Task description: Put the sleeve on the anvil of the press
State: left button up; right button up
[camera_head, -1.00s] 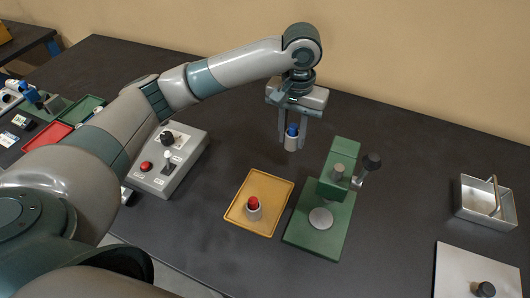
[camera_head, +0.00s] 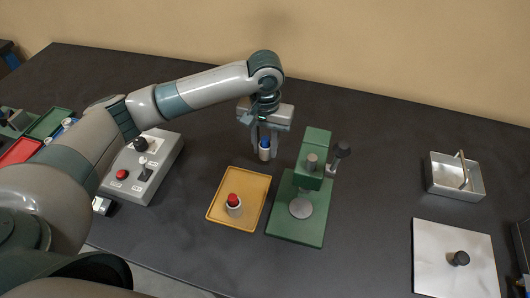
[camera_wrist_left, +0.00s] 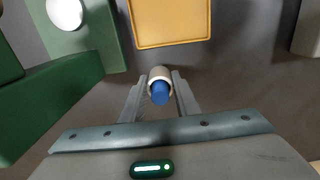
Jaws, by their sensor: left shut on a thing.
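A pale grey sleeve with a blue top (camera_head: 265,154) is held upright between the fingers of my left gripper (camera_head: 264,157). It also shows in the left wrist view (camera_wrist_left: 159,88), with a finger on each side. The green press (camera_head: 315,148) stands to the right of the gripper. Its anvil, a round light disc (camera_head: 301,208), lies bare on the green base, below the ram (camera_head: 311,162). In the left wrist view the disc (camera_wrist_left: 66,13) is at the top left. A second pale sleeve with a red top (camera_head: 234,204) stands on the yellow tray. My right gripper is not in view.
The yellow tray (camera_head: 248,221) lies just left of the press base. The press lever (camera_head: 341,152) sticks out to the right. A grey control box (camera_head: 152,178) is at left. A metal bin (camera_head: 438,182) and a light plate (camera_head: 430,270) stand at right, with clear table between.

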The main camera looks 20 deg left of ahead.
aim_at(265, 154)
pick_arm(q)
jog(key=shift+f+p, duration=0.3)
jog(key=shift+f, duration=1.35)
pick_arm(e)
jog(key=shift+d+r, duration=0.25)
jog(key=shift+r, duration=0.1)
pick_arm(q)
jog(key=o, duration=1.1)
jog(key=shift+f, duration=0.15)
jog(key=shift+o, duration=0.2)
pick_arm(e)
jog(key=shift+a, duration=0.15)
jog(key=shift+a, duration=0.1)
pick_arm(q)
jog(key=shift+r, duration=0.2)
notch_tip(265, 154, up, 11)
jog(key=shift+f+b, duration=0.15)
jog(key=shift+b, duration=1)
jog(key=shift+r, duration=0.55)
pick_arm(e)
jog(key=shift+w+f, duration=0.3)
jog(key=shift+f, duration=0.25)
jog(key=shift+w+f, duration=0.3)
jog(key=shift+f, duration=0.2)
